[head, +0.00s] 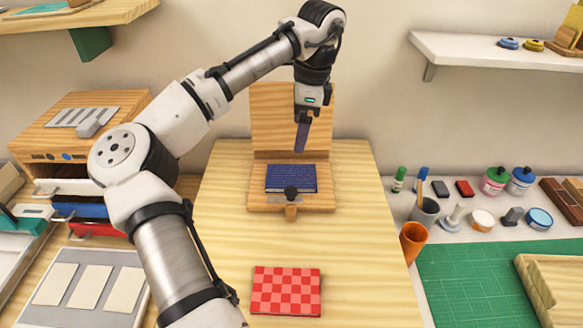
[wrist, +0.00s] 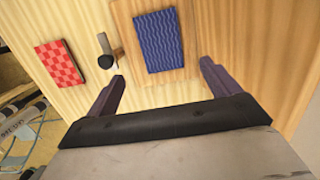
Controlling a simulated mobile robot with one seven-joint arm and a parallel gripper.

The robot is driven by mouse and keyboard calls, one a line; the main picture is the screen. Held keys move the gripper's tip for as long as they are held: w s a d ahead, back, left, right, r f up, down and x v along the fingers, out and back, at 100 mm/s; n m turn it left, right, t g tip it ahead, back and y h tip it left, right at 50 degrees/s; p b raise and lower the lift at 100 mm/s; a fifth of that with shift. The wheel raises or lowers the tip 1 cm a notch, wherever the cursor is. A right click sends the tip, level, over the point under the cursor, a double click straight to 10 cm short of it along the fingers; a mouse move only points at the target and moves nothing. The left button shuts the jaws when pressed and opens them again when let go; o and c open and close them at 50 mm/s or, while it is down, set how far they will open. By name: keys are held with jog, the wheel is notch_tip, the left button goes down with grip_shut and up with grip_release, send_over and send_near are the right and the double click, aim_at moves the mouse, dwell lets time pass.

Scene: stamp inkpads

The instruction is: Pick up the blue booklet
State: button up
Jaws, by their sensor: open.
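The blue booklet (head: 291,178) has a wavy pattern and lies flat on a wooden stand (head: 258,203) in the middle of the table. It also shows in the wrist view (wrist: 158,41), ahead of the fingers. My gripper (head: 302,140) is above and behind the booklet in the head view, pointing down and apart from it. In the wrist view my gripper (wrist: 162,78) has its two purple fingers spread wide with nothing between them.
A dark round knob (head: 291,193) stands at the booklet's front edge. An upright wooden board (head: 275,115) rises behind the stand. A red checkered booklet (head: 286,291) lies nearer on the table. An orange cup (head: 413,240) stands right. Bare table (head: 235,240) lies between the booklets.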

jog(key=p, duration=0.1)
send_over(292, 176)
jog(key=f, duration=0.7)
jog(key=shift+s+d, duration=0.1)
jog(key=shift+d, duration=0.25)
jog(key=shift+a+f+p, duration=0.15)
jog(key=shift+f+p, duration=0.4)
jog(key=shift+f, duration=0.9)
jog(key=shift+a+f+p, duration=0.1)
jog(key=shift+f+p, duration=0.4)
jog(key=shift+f, duration=0.95)
jog(key=c, duration=0.8)
jog(key=shift+r, duration=0.1)
